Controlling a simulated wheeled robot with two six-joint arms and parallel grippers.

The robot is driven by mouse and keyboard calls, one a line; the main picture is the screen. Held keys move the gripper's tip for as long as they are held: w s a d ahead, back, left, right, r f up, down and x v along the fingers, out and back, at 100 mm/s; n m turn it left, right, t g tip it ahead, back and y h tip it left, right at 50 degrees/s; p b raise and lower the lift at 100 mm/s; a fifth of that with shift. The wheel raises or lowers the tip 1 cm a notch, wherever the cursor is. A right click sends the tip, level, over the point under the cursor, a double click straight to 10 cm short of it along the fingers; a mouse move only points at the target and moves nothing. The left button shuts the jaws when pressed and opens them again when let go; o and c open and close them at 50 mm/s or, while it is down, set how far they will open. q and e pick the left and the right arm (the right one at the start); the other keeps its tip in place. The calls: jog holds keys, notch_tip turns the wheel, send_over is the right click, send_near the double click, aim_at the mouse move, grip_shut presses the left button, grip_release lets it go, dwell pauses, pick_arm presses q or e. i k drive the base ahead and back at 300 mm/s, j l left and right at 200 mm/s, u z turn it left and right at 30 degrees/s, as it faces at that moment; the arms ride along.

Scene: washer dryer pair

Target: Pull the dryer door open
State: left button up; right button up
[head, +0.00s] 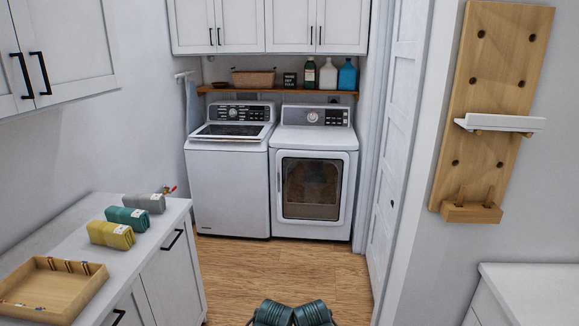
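The white dryer (313,231) stands at the back, to the right of the washer. Its front door (308,216) looks shut, with a dark, see-through window (311,188) in a pale frame. A slim vertical grip (279,178) shows at the door's left edge. The control panel with a round knob sits on top at the back. Two dark teal rounded parts at the bottom centre of the head view seem to be my own arm links. Neither of my grippers can be made out, and nothing of mine is near the dryer.
The white washer (230,190) stands left of the dryer. Wood floor (285,270) in front is clear. A counter (78,232) at left holds rolled towels (128,217) and a wooden tray (88,288). A white panelled door (388,190) and wall flank the right side.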

aim_at(311, 186)
jog(key=i, duration=1.35)
jog(key=i+j+z, duration=0.1)
jog(key=i, duration=1.3)
jog(key=i+j, duration=0.15)
jog(key=i, duration=1.2)
